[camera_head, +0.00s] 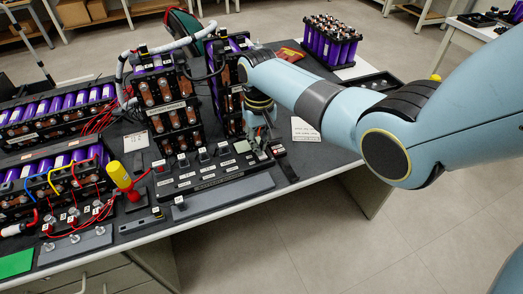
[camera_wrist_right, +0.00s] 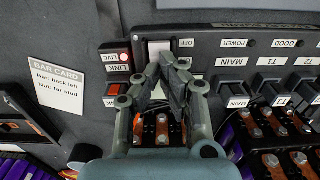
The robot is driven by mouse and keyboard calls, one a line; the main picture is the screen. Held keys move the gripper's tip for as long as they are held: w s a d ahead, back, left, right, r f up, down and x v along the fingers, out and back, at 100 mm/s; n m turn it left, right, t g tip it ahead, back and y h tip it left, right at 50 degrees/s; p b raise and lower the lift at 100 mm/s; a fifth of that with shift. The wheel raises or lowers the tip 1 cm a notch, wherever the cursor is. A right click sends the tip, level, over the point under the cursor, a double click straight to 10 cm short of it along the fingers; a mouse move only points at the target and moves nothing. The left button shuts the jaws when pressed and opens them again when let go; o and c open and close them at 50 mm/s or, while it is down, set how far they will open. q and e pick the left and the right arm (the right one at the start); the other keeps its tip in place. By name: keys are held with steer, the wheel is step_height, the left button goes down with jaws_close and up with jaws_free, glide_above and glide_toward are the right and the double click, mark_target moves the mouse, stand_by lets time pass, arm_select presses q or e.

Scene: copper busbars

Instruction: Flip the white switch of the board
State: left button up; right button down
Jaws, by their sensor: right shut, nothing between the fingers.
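The dark board (camera_head: 205,181) lies near the table's front edge and carries a row of switches and labels. Its white switch (camera_head: 242,146) is at the right end of the row. In the right wrist view the white switch (camera_wrist_right: 159,47) sits beside an OFF label, with its lower part hidden behind my fingers. My right gripper (camera_head: 262,141) is over the right end of the board, pointing down. In its wrist view the gripper (camera_wrist_right: 170,67) is shut and empty, fingertips at the white switch. I cannot tell whether they touch it. My left gripper is not in view.
Battery racks (camera_head: 168,105) with purple cells stand close behind the board. A yellow-handled tool (camera_head: 119,176) stands left of it. A bar card (camera_wrist_right: 31,113) lies nearby.

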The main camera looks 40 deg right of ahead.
step_height(320, 180, up, 6)
steer(key=p, duration=0.6)
steer(key=shift+r, duration=0.25)
steer(key=shift+f, duration=0.1)
step_height(320, 180, down, 3)
steer(key=b, duration=0.6)
steer(key=shift+w+b, duration=0.15)
steer(key=shift+b, duration=0.2)
steer(key=shift+f, duration=0.7)
